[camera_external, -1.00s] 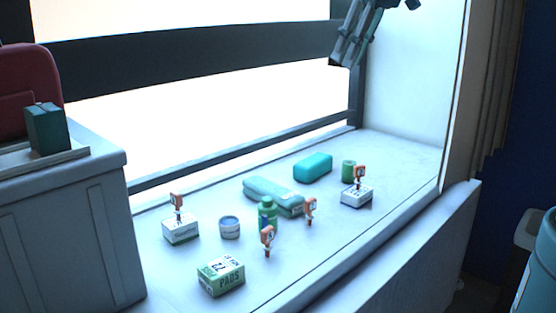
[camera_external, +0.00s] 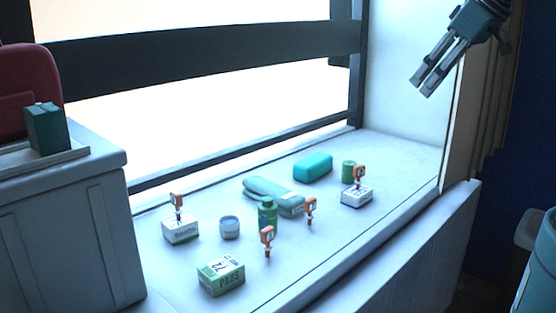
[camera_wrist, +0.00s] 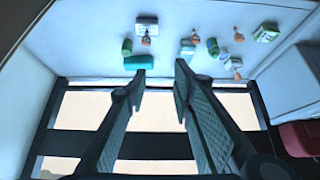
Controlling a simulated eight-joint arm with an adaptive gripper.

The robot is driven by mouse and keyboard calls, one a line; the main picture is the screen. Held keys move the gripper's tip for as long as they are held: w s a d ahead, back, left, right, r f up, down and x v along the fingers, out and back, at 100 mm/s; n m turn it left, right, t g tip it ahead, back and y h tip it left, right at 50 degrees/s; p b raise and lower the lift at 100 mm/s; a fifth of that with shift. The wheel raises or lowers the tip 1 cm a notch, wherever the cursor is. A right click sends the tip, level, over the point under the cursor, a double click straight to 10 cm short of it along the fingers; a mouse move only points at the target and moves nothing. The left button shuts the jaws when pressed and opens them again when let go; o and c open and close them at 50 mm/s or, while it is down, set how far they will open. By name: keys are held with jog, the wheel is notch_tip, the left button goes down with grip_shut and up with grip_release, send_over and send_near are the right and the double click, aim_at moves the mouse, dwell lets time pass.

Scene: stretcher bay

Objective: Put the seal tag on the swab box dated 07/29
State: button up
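In the external view, two white boxes stand on the white bench: a left box (camera_external: 181,231) and a right box (camera_external: 356,197), each with an orange tag (camera_external: 177,200) (camera_external: 360,172) upright at its top. Two more orange tags stand on the bench, one near the front (camera_external: 267,237) and one to its right (camera_external: 311,207). A green-and-white box lettered PADS (camera_external: 221,277) is at the front. I cannot read any date. My gripper (camera_external: 425,86) is high at the upper right, open and empty, far from all tags; its spread fingers show in the wrist view (camera_wrist: 160,72).
A green bottle (camera_external: 267,212), a small jar (camera_external: 229,227), a rolled teal cloth (camera_external: 273,196), a teal case (camera_external: 313,167) and a green cylinder (camera_external: 349,171) stand among the boxes. A grey cabinet (camera_external: 85,220) borders the left. The bench's right end is clear.

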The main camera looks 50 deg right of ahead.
jog(key=shift+s+d+f, duration=0.2)
jog(key=shift+s+f, duration=0.15)
jog(key=shift+s, duration=0.15)
jog(key=shift+s+d+f, duration=0.2)
jog(key=shift+s+f, duration=0.15)
jog(key=shift+s, duration=0.1)
